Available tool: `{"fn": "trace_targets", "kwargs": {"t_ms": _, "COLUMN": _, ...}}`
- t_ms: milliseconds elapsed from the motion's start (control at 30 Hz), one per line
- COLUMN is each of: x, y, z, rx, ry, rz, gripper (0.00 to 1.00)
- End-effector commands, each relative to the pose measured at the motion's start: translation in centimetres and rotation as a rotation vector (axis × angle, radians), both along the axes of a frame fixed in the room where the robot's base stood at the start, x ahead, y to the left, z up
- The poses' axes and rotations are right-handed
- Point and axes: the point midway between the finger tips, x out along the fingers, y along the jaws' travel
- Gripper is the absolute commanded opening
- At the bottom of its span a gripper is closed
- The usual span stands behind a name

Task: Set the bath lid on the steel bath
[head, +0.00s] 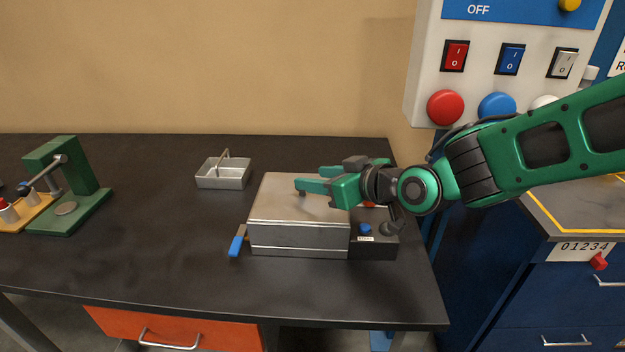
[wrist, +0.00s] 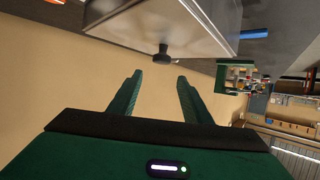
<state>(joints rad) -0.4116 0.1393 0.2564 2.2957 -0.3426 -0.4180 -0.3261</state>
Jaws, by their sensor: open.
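The steel bath (head: 300,253) is a grey metal box on the dark bench. A flat grey lid (head: 275,205) appears to lie on top of it; I cannot tell if it is fully seated. In the wrist view the lid (wrist: 190,22) shows with its dark knob (wrist: 163,54) sticking out from its face. My gripper (head: 310,178) is over the lid, fingers apart and empty. In the wrist view the knob lies just beyond the fingertips (wrist: 158,75), lined up with the gap between them and not touched.
A dark control box (head: 372,245) with a blue knob adjoins the bath's right side. A blue-handled tool (head: 237,243) is at its left. A wire-handled metal basket (head: 222,175) stands back left, a green press (head: 75,190) far left. A switch panel (head: 425,60) hangs at right. The bench's left-middle is clear.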

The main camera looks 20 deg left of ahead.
Motion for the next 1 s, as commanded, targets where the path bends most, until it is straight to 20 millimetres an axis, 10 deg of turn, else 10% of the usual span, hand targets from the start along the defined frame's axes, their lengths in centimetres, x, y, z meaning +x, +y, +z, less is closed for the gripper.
{"fn": "trace_targets", "kwargs": {"t_ms": 400, "x": -3.3, "y": -5.6, "z": 2.7, "rx": 0.0, "ry": -0.001, "rz": -0.003, "gripper": 0.44}}
{"fn": "trace_targets", "kwargs": {"t_ms": 1000, "x": -3.8, "y": -7.9, "z": 3.0, "rx": -0.018, "ry": 0.009, "rz": -0.02, "gripper": 0.44}}
